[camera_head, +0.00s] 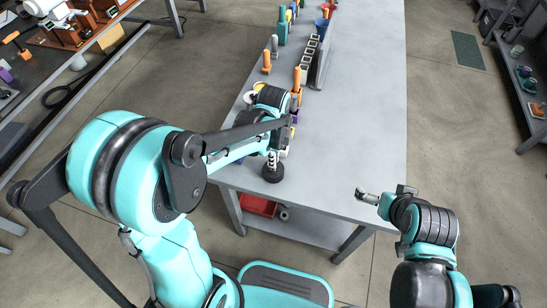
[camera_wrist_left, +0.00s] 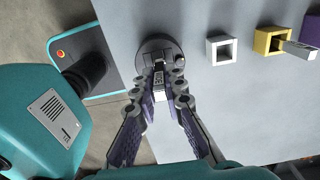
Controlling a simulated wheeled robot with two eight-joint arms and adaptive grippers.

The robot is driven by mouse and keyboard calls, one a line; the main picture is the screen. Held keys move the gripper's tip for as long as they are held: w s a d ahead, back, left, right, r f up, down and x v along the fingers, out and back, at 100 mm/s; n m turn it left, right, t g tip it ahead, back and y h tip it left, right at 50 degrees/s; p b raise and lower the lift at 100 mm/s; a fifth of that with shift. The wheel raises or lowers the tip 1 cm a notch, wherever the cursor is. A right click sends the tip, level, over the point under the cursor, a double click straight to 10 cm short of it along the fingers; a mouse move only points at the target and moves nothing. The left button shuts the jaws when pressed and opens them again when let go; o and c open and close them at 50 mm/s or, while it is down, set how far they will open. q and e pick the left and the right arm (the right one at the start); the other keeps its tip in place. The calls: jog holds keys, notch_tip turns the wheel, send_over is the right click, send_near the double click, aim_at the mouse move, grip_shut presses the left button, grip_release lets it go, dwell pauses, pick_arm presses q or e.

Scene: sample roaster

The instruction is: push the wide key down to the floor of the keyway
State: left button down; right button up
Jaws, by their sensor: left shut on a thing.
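My left gripper (camera_wrist_left: 164,88) is shut on a narrow grey-and-dark piece, which I take to be the wide key (camera_wrist_left: 159,78). The key points at a round dark base (camera_wrist_left: 146,50) with a slot-like feature on top, which I take to be the keyway. Fingers and key cover part of the base, so I cannot tell how deep the key sits. In the head view the left gripper (camera_head: 272,156) is right above the dark round base (camera_head: 273,173) near the table's front left corner.
In the left wrist view a grey square socket (camera_wrist_left: 221,49) and a yellow one (camera_wrist_left: 261,42) stand right of the base. The grey table (camera_head: 350,130) is clear on its right half. Several coloured items and a dark rack (camera_head: 320,62) line its left side farther back.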

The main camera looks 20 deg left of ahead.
pick_arm(q)
jog(key=shift+f+b, duration=1)
jog(key=shift+f, duration=0.35)
jog(key=c, duration=1.5)
grip_release()
jog(key=shift+r, duration=0.1)
notch_tip(320, 180, up, 12)
